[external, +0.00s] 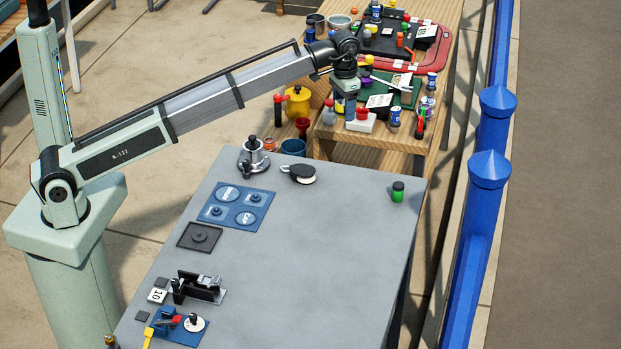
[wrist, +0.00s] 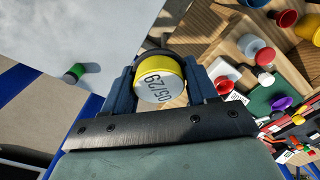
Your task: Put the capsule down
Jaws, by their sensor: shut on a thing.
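My gripper (external: 345,103) hangs high over the near end of the wooden table, beyond the far edge of the grey table. In the wrist view my gripper (wrist: 160,82) is shut on a round capsule (wrist: 160,88) between its two dark blue fingers. The capsule has a yellow rim and a pale end face marked with dark digits. I cannot make the capsule out clearly in the external view. A green cylinder with a dark cap (external: 398,192) stands upright near the grey table's right corner. It also shows in the wrist view (wrist: 75,73).
The grey table (external: 310,250) is largely clear at its middle and right. A blue four-spot mat (external: 236,206), a dark square plate (external: 200,237), a metal fitting (external: 254,158) and a black-and-white pulley-like piece (external: 299,173) lie along its left and back. The wooden table (external: 375,155) is crowded.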

